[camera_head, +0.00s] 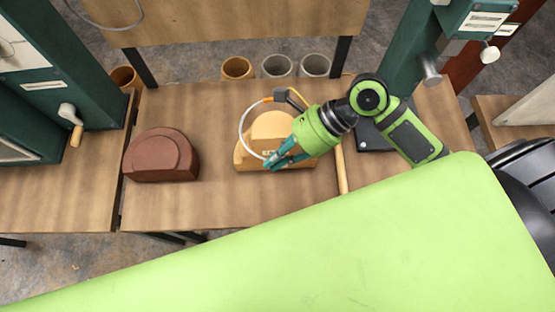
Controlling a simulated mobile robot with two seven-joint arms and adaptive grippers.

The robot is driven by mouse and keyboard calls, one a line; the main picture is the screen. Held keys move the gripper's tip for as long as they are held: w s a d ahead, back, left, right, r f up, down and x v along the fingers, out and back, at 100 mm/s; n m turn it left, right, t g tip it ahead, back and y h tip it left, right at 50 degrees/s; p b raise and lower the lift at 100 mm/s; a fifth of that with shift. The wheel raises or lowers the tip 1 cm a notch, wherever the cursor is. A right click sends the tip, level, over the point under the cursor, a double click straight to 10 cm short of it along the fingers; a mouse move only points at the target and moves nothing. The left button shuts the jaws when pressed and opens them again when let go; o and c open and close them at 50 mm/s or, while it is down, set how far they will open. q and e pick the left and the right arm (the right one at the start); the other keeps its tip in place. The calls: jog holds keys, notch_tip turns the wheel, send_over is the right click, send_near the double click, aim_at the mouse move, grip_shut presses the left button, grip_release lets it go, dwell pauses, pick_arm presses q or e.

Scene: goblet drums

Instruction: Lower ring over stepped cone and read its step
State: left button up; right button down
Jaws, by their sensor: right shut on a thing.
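A tan stepped block (271,125) with a rounded outline stands on the wooden table, right of centre. It shows at least two levels and small dark marks near its front. A thin white ring (240,132) with an orange stretch at its top curves over the block's left side. Part of the ring is hidden behind my right wrist. My right gripper (272,163) comes in from the right, with its teal fingers shut at the ring's lower end. I cannot tell whether the ring touches the block. My left gripper is not in view.
A reddish-brown stepped block (160,157) stands to the left on the table (225,205). A wooden rod (341,170) lies right of the tan block. Several pots (277,66) stand behind the table. The tabletop between the two blocks is clear.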

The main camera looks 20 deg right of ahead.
jog(key=shift+w+d+f+b, duration=0.1)
jog(key=shift+w+f, duration=0.3)
jog(key=shift+f, duration=0.45)
jog(key=shift+w+d+f+b, duration=0.15)
jog(key=shift+w+f, duration=0.3)
jog(key=shift+f, duration=0.45)
jog(key=shift+w+d+f+b, duration=0.1)
jog(key=shift+w+f, duration=0.3)
jog(key=shift+f, duration=0.45)
jog(key=shift+p, duration=0.4)
jog(key=shift+f, duration=0.3)
jog(key=shift+f, duration=1.3)
